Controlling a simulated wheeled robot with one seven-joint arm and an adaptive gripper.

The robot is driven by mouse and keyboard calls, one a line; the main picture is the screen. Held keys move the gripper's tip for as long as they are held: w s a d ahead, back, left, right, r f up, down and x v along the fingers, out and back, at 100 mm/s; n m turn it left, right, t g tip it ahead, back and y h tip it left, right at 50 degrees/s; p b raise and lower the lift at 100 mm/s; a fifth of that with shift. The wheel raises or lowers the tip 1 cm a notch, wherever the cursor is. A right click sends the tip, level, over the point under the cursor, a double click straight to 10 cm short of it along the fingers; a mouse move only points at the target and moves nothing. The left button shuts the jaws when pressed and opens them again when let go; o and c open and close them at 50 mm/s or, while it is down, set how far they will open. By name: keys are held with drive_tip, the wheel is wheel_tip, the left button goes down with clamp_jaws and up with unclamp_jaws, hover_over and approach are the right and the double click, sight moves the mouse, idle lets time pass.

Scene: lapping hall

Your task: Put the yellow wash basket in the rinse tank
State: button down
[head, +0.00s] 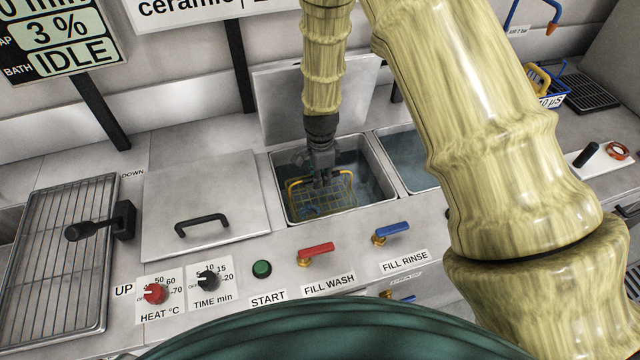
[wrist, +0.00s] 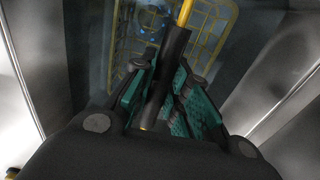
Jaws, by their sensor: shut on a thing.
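The yellow wash basket (head: 345,196), a wire mesh basket, stands in the left water-filled tank (head: 290,207), behind the red FILL WASH lever. My gripper (head: 325,178) reaches straight down into this tank. In the wrist view, its teal-padded fingers (wrist: 162,92) are shut on the dark grip of the basket's yellow handle (wrist: 186,12). The basket mesh (wrist: 212,32) shows beyond the fingers, with something small and blue inside. The rinse tank (head: 402,165) is the right tank, beside it and behind the blue FILL RINSE lever; it holds water, and my arm hides its right part.
A raised lid (head: 285,112) stands behind the left tank. A closed lid (head: 200,190) with a black handle lies to its left. Red (head: 317,249) and blue (head: 392,229) levers stand in front.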

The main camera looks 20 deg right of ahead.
drive_tip(key=shift+a+f+p, duration=0.1)
drive_tip(key=shift+f+p, duration=0.25)
drive_tip(key=shift+f, duration=1.45)
drive_tip(key=c, duration=1.4)
unclamp_jaws()
drive_tip(key=shift+r, duration=0.1)
drive_tip(key=shift+r+b, duration=1.4)
drive_tip(key=shift+r, duration=4.55)
